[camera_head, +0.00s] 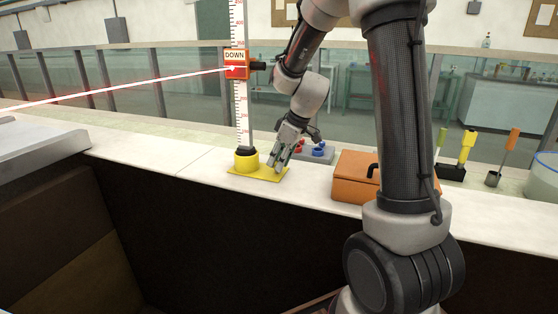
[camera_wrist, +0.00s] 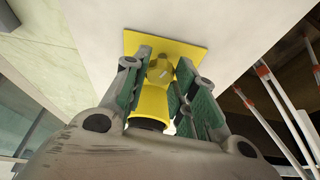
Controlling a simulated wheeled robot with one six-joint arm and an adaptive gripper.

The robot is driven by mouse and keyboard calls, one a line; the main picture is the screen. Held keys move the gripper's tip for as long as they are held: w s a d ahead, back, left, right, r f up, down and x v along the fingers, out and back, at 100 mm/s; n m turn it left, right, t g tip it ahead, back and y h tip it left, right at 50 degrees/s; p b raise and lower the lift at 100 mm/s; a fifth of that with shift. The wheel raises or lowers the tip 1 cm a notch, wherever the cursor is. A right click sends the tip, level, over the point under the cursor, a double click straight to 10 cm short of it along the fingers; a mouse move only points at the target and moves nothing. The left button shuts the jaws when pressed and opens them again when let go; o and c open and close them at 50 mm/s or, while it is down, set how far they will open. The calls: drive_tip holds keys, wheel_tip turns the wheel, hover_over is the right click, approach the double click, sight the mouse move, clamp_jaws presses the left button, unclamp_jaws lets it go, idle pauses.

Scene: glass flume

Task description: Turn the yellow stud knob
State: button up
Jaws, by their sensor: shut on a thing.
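The yellow stud knob (camera_wrist: 160,70) shows in the wrist view between my fingertips, above a flat yellow base plate (camera_wrist: 190,47). My gripper (camera_wrist: 163,78) is shut on it, with a green-padded finger on each side. In the head view my gripper (camera_head: 279,166) points down at the right part of the base plate (camera_head: 240,172), and its fingers hide the knob. A yellow socket (camera_head: 246,163) stands on the plate just left of my gripper and holds an upright graduated staff (camera_head: 241,115). The knob's turn angle cannot be told.
An orange box marked DOWN (camera_head: 236,68) sits on the staff, with a red beam meeting it from the left. Right of my gripper are a grey block with red and blue knobs (camera_head: 318,151), an orange case (camera_head: 349,178) and several upright tools. The ledge left of the plate is clear.

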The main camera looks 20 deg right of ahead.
drive_tip(key=n, duration=0.1)
drive_tip(key=n+g+y, duration=0.1)
drive_tip(key=n, duration=0.1)
drive_tip(key=shift+w+d+n, duration=0.15)
drive_tip(key=shift+w+n, duration=0.05)
drive_tip(key=shift+n, duration=0.1)
drive_tip(key=shift+w+n+g, duration=0.1)
drive_tip(key=shift+n+g, duration=0.7)
drive_tip(key=shift+n, duration=1.2)
drive_tip(key=o, duration=1)
drive_tip(key=shift+o, duration=0.2)
drive_tip(key=v, duration=1.2)
drive_tip(key=shift+d, duration=0.25)
